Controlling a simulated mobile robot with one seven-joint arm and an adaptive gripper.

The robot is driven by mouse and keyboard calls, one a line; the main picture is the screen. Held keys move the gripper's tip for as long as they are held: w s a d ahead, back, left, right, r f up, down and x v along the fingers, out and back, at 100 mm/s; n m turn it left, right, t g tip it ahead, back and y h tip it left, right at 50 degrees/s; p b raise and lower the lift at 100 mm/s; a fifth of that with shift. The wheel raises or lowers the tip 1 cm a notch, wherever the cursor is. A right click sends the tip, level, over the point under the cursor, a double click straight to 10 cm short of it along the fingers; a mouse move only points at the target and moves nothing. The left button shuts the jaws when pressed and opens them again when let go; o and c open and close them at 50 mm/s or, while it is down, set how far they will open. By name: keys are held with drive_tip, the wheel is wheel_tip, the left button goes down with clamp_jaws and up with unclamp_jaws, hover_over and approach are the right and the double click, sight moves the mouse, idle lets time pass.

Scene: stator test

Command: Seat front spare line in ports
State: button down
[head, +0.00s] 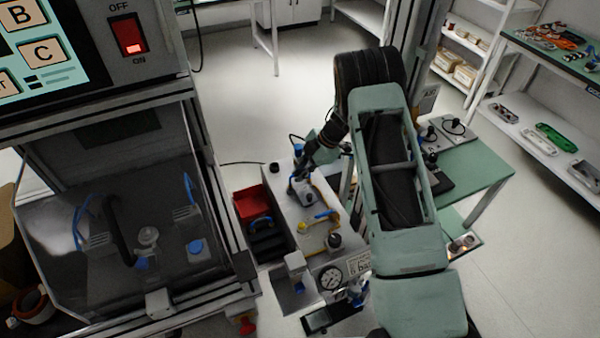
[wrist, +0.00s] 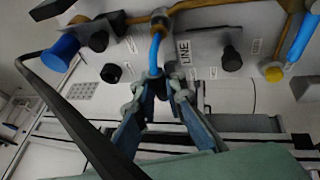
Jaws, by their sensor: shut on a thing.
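My gripper (wrist: 160,88) is shut on the lower end of a short blue line (wrist: 155,48) in the wrist view. The line bends upward to a brass-coloured fitting (wrist: 164,20) beside a plate lettered LINE (wrist: 184,50). A second blue line (wrist: 302,38) with a yellow end (wrist: 274,73) is at the right, apart from the fingers. In the head view my gripper (head: 298,188) is over the top of a pale box with a gauge (head: 283,215). A blue and yellow line (head: 318,216) lies on that box. I cannot tell whether the held end is in a port.
Black knobs (wrist: 232,58) and a blue cylinder (wrist: 62,52) stand out from the box face. A red bin (head: 252,203) is left of the box. A clear-fronted cabinet (head: 130,230) fills the left. A green-topped table (head: 475,175) is at the right.

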drive_tip(key=shift+f, duration=0.55)
idle(0.4)
drive_tip(key=c, duration=1.9)
unclamp_jaws()
wheel_tip(320, 180, up, 10)
drive_tip(key=shift+r, duration=0.1)
